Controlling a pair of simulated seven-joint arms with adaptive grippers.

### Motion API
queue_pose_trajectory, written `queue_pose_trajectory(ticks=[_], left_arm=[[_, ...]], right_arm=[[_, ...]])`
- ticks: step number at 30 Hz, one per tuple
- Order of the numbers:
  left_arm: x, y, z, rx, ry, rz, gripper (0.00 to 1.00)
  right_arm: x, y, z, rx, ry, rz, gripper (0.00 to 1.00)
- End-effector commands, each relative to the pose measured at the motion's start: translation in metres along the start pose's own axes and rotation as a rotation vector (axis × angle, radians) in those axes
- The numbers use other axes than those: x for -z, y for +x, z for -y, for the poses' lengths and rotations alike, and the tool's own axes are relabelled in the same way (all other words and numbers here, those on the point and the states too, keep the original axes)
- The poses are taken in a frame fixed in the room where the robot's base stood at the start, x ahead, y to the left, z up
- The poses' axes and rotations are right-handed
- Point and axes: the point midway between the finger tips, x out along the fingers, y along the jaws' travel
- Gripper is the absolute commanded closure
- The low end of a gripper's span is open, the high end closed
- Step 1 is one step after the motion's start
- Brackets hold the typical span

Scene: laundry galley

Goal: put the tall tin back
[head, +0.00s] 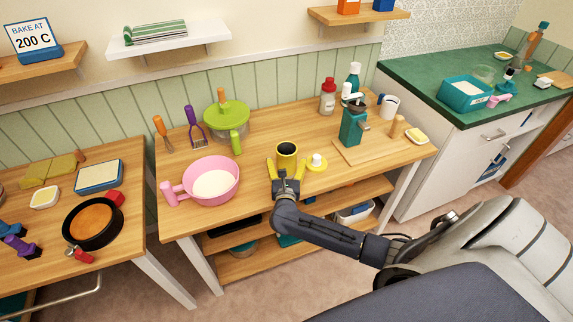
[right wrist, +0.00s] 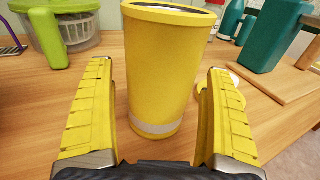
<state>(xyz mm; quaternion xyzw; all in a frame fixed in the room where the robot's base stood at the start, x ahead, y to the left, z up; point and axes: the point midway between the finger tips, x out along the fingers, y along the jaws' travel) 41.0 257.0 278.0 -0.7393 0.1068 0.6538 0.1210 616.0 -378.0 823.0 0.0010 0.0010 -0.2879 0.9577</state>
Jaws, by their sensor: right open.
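The tall tin (head: 287,157) is a yellow cylinder with a dark open top and a pale band near its base. It stands upright on the wooden table (head: 265,120), near the front middle. It fills the centre of the right wrist view (right wrist: 165,75). My right gripper (head: 286,168) is open, with one yellow-padded finger on each side of the tin. In the right wrist view the gripper (right wrist: 160,85) shows gaps between the fingers and the tin. A yellow disc with a white knob (head: 316,163) lies just right of the tin. My left gripper is out of view.
A pink pan (head: 233,188) stands left of the tin. A teal grinder (head: 351,128) stands on a wooden board (head: 378,146) to the right. Bottles and a white mug (head: 389,105) are at the back right.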

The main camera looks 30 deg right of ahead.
Motion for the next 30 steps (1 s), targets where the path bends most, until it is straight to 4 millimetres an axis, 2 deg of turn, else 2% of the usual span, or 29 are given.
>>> queue_pose_trajectory(ticks=[12,18,24,30], left_arm=[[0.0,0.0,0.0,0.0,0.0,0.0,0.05],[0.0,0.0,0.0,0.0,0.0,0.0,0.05],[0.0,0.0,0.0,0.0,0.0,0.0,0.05],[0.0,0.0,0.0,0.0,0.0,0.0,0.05]], right_arm=[[0.002,-0.071,0.0,-0.001,0.002,-0.005,0.13],[0.002,-0.098,0.0,-0.001,0.001,-0.004,0.13],[0.001,-0.113,0.0,0.0,0.0,-0.003,0.13],[0.001,-0.116,0.0,0.0,0.0,-0.002,0.13]])
